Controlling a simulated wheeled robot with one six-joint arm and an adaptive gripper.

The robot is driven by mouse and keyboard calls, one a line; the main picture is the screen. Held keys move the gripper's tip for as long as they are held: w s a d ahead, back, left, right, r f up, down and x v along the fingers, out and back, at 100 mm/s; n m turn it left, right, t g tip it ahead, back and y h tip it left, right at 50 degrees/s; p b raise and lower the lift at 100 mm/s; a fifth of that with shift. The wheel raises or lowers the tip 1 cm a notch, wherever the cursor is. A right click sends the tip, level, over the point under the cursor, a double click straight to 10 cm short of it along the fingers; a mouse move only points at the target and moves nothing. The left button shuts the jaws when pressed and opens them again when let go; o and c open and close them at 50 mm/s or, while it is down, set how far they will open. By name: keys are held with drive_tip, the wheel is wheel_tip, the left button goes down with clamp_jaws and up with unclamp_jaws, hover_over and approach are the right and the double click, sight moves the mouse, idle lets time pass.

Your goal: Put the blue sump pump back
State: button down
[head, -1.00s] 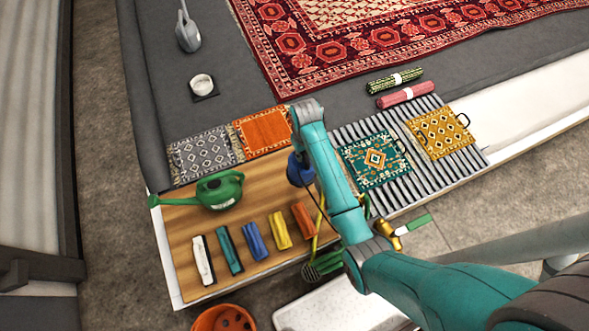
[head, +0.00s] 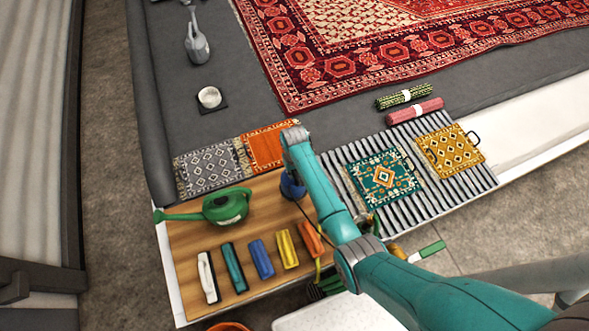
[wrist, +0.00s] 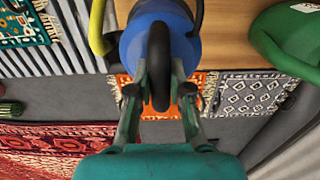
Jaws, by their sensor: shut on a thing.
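The blue sump pump (wrist: 158,22) fills the top middle of the wrist view, with a dark loop handle (wrist: 160,65) on it. My gripper (wrist: 160,92) is shut on this handle, one finger on each side. In the head view the pump (head: 291,186) shows partly behind my arm, over the right part of the wooden board (head: 200,237). I cannot tell whether its base touches the board. A yellow hose (wrist: 97,28) and a dark cable run beside it. My gripper is hidden behind my arm in the head view.
A green watering can (head: 226,206) stands left of the pump. Several coloured brushes (head: 262,259) lie in a row at the board's front. Small grey and orange rugs (head: 212,168) lie behind. A slatted rack (head: 350,178) with two small rugs is right. A brass tap (head: 398,251) is near my arm.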

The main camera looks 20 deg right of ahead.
drive_tip(key=shift+f, duration=2)
drive_tip(key=c, duration=1.1)
unclamp_jaws()
drive_tip(key=shift+f, duration=0.15)
wheel_tip(320, 180, up, 12)
drive_tip(key=shift+r, duration=0.1)
drive_tip(key=shift+s, duration=0.15)
